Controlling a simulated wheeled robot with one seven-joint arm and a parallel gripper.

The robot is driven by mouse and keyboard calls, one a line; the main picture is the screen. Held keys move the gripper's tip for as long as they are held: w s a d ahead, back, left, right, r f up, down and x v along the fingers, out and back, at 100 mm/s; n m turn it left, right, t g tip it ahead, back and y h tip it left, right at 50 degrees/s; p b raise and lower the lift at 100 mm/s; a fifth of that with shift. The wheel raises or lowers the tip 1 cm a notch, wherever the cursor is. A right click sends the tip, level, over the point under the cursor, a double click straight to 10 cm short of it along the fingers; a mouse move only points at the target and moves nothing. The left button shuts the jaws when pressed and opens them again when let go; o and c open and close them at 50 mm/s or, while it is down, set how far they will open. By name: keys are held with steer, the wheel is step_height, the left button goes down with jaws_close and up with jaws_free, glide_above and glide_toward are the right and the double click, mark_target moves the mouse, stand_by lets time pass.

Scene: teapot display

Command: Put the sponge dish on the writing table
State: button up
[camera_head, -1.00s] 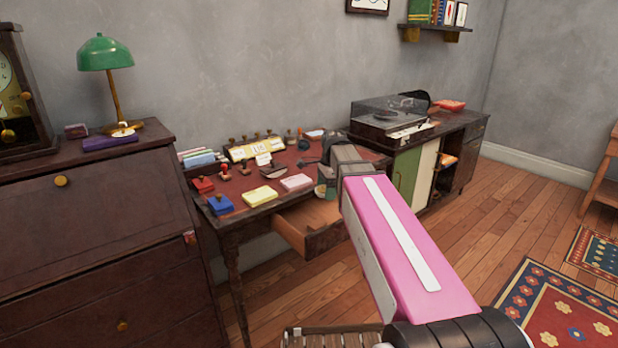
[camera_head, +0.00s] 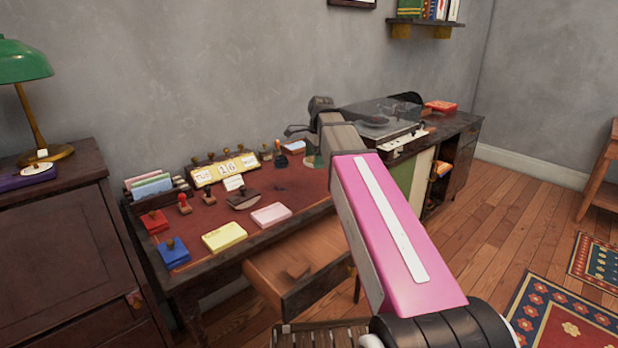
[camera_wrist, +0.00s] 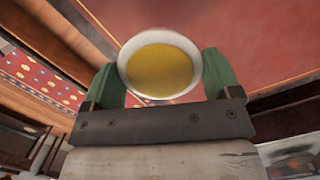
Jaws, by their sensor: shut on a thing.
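The sponge dish (camera_wrist: 160,68), a round white dish with a yellow sponge in it, sits between the green fingers of my gripper (camera_wrist: 160,75) in the wrist view. My gripper is shut on it. The writing table (camera_head: 268,192) has a red top with a dark edge and stands in the middle of the head view. Its red top (camera_wrist: 245,30) also shows behind the dish in the wrist view. In the head view my gripper is at the table's right end, mostly hidden behind my pink arm, and I cannot make out the dish there.
Stamps, a yellow pad (camera_head: 225,236), a pink pad (camera_head: 271,215), a blue ink pad (camera_head: 172,257) and a calendar block (camera_head: 224,170) fill the table's left and back. The front drawer (camera_head: 300,268) is open. A record player (camera_head: 380,122) stands on the right cabinet. The table's middle-right is clearer.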

steer(key=w+d+f, duration=0.1)
steer(key=d, duration=0.1)
steer(key=w+d+f, duration=0.2)
steer(key=d, duration=0.1)
steer(key=w+d+f, duration=0.1)
steer(key=d+f, duration=0.1)
steer(key=shift+w+d+f, duration=0.2)
steer(key=shift+d, duration=0.15)
steer(key=shift+f, duration=2)
steer(key=shift+f, duration=0.1)
steer(key=o, duration=0.9)
steer(key=r, duration=0.4)
steer(key=d+r, duration=0.1)
steer(key=r, duration=0.7)
steer(key=shift+w+d+r, duration=0.1)
steer(key=shift+w+d, duration=0.05)
steer(key=shift+d, duration=0.05)
